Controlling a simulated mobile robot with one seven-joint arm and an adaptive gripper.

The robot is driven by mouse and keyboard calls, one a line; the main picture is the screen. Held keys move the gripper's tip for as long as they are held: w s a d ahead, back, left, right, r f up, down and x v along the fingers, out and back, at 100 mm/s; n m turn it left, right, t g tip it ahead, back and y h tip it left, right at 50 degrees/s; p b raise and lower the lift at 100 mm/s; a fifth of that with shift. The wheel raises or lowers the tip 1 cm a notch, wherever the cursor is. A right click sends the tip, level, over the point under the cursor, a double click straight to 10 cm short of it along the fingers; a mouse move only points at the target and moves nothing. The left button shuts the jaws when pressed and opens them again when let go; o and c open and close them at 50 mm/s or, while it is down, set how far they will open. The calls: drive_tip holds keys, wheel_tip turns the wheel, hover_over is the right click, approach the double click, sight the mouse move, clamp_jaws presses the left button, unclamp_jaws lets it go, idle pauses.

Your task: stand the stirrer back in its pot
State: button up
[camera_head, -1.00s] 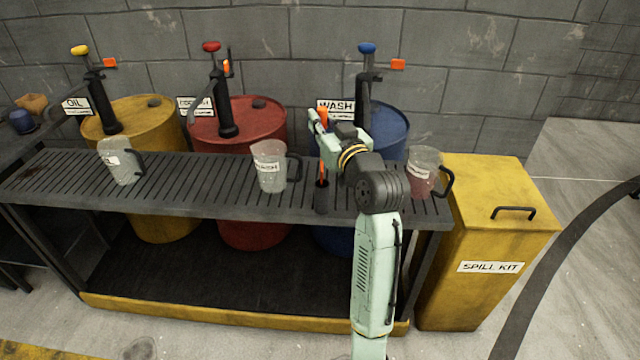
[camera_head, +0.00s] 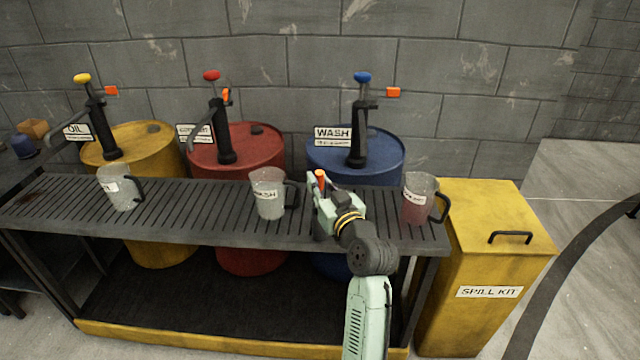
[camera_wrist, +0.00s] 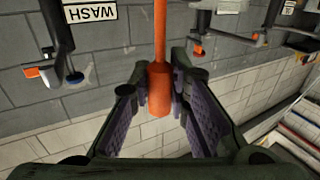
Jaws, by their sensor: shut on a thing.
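The stirrer has an orange handle (camera_head: 320,179), which stands upright at the tip of my gripper (camera_head: 317,198) in the head view. In the wrist view the handle (camera_wrist: 159,92) is between the fingers of my gripper (camera_wrist: 160,82), which are shut on it. Its thin orange shaft runs away from the fingers toward the picture's top.
Clear jugs stand on the slatted bench (camera_head: 215,222): one (camera_head: 268,195) left of my gripper, one with reddish contents (camera_head: 417,200) close on its right, another (camera_head: 118,188) far left. Yellow, red and blue drums with pumps stand behind. A yellow spill-kit bin (camera_head: 490,240) is right.

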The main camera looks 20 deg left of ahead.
drive_tip(key=o, duration=0.8)
drive_tip(key=shift+r, duration=0.1)
drive_tip(key=shift+s+d, duration=0.15)
drive_tip(key=shift+d, duration=0.1)
drive_tip(key=b+v, duration=0.3)
drive_tip(key=v, duration=0.8)
drive_tip(key=shift+s+d, duration=0.1)
drive_tip(key=shift+s, duration=0.1)
